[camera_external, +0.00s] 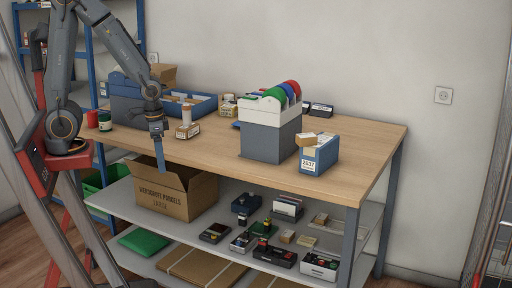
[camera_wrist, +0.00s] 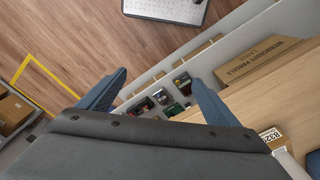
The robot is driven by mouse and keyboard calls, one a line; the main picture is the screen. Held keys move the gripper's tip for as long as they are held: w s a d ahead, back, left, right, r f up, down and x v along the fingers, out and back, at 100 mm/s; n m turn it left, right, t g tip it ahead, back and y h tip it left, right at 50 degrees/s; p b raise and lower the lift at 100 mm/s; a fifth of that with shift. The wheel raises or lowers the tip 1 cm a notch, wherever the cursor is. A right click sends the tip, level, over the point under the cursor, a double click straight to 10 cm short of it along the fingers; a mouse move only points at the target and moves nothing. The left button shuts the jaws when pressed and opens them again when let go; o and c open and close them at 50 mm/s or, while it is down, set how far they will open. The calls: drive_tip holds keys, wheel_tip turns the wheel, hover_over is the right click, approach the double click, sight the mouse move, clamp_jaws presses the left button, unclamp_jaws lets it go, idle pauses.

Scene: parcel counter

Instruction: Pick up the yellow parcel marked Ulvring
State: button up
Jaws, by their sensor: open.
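I cannot make out a yellow parcel marked Ulvring in either view; any small print is too small to read. A small tan box (camera_external: 187,131) with a white label stands on the wooden counter (camera_external: 220,158), a white cylinder with an orange-brown top above it. Small yellowish boxes (camera_external: 228,106) stand farther back. My gripper (camera_external: 160,165) hangs over the front edge of the counter, left of the tan box, pointing down. In the wrist view my gripper (camera_wrist: 158,78) has its blue fingers wide apart with nothing between them. A labelled box (camera_wrist: 271,135) shows partly at the lower right.
A grey bin (camera_external: 268,142) with coloured discs and a blue box (camera_external: 319,157) stand to the right on the counter. Blue trays (camera_external: 201,106) are at the back left. A large carton (camera_external: 177,194) and several small devices are on the shelf below. The counter's front middle is clear.

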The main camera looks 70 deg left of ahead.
drive_tip(key=shift+r, duration=0.1)
wheel_tip(320, 180, up, 12)
drive_tip(key=w+a+r+n+b, duration=0.1)
drive_tip(key=w+a, duration=0.3)
drive_tip(key=w, duration=0.2)
drive_tip(key=w+a+r+n, duration=0.1)
drive_tip(key=w+a, duration=0.2)
drive_tip(key=w, duration=0.4)
drive_tip(key=n+t+y+b, duration=0.2)
drive_tip(key=n+y+b, duration=0.15)
drive_tip(key=n, duration=0.55)
hover_over(228, 106)
drive_tip(key=s+d, duration=0.2)
wheel_tip(228, 106, down, 8)
drive_tip(key=shift+w+p+x, duration=0.15)
drive_tip(key=shift+p+x, duration=0.55)
drive_tip(key=shift+x, duration=1.2)
drive_tip(key=shift+w+p+x, duration=0.1)
drive_tip(key=shift+p+x, duration=0.6)
drive_tip(key=shift+x, duration=1.15)
